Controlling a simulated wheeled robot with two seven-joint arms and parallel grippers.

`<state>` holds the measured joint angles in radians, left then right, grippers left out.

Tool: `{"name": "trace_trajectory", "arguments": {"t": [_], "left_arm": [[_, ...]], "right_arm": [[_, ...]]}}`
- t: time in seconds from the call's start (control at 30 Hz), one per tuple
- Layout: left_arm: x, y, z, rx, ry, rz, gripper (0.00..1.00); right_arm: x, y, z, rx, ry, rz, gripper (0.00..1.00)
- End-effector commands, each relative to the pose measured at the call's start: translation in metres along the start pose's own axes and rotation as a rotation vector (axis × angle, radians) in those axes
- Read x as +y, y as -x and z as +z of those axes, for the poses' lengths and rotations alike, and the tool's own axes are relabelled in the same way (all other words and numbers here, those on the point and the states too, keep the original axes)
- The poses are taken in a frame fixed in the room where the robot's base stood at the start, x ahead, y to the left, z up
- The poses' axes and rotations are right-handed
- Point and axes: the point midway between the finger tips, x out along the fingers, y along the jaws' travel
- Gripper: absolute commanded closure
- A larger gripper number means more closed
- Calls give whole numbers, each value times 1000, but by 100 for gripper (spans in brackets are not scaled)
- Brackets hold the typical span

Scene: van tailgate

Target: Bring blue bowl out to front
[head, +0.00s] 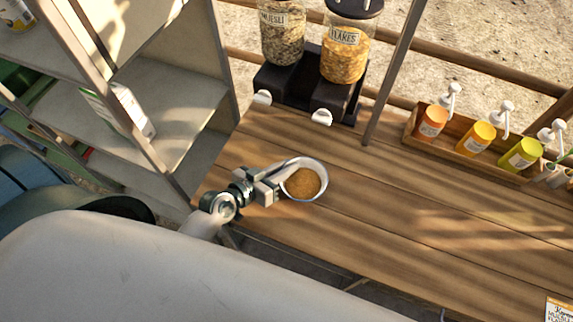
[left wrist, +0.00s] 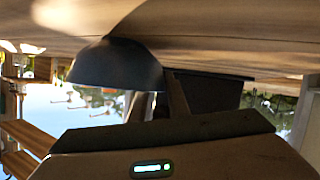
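The bowl (head: 321,190) is on or just above the wooden counter, near its front left edge. Its rim looks pale grey in the head view, and brown food fills its inside. In the left wrist view, which is upside down, the bowl (left wrist: 115,66) is dark blue-grey and upright, its base at or very near the wood. My left gripper (head: 273,185) is at the bowl's left rim and appears shut on it; the fingertips are partly hidden. My right gripper is in neither view.
Two cereal dispensers, muesli (head: 283,35) and flakes (head: 345,55), stand on a black base behind the bowl. A wooden rack (head: 465,147) of pump bottles runs along the back right. Shelves (head: 185,110) stand at left. The counter (head: 400,215) right of the bowl is clear.

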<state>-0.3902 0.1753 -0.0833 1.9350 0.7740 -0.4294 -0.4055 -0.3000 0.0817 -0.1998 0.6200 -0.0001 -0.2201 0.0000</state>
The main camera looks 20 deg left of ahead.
Motion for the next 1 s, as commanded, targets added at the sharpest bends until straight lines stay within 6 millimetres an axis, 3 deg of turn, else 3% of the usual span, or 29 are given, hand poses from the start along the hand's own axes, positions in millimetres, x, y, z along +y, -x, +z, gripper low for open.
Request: {"name": "trace_trajectory", "arguments": {"t": [0.67,1.0], "left_arm": [[-1,6,0,2,0,0,68],[-1,49,3,0,-2,0,68]], "right_arm": [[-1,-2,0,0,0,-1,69],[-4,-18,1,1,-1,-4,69]]}}
